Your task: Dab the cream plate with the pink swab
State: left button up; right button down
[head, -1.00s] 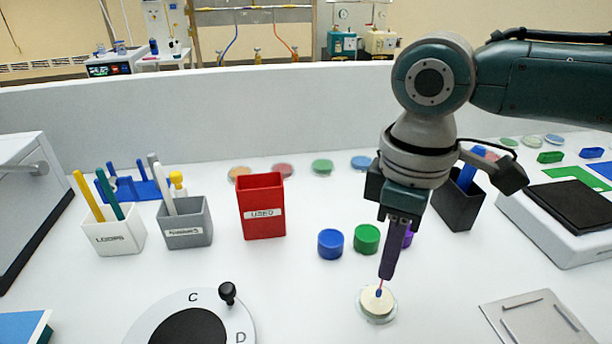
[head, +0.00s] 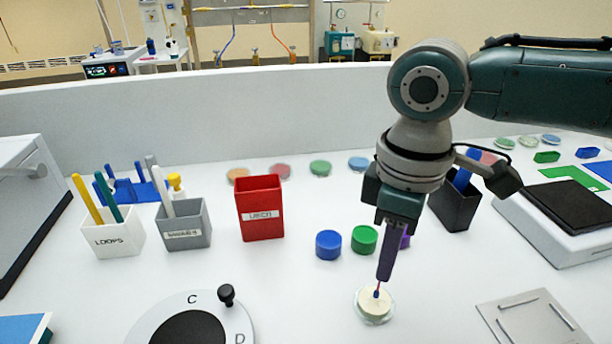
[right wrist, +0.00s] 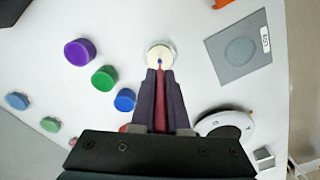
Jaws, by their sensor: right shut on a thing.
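The cream plate (head: 373,317) is a small round dish of cream medium on the white worktop, low in the head view. It also shows in the right wrist view (right wrist: 152,51), just beyond the fingertips. My right gripper (head: 383,278) points down over it, shut on the pink swab. The swab's pink shaft (right wrist: 161,103) runs between the dark purple fingers in the right wrist view. Its blue tip (head: 376,294) is at the cream surface; I cannot tell whether it touches. My left gripper is out of view.
Blue (head: 328,245) and green (head: 364,239) round pots stand behind the plate. A red cup (head: 261,212), a grey holder (head: 184,232) and a white loops holder (head: 113,240) stand left. A dial (head: 150,327) is front left, a metal tray (head: 530,318) front right.

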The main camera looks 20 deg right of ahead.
jog(key=shift+f, duration=0.3)
dwell(0.6)
jog(key=shift+r, duration=0.1)
dwell(0.9)
jog(key=shift+r+p, duration=2.45)
jog(key=shift+p, duration=0.45)
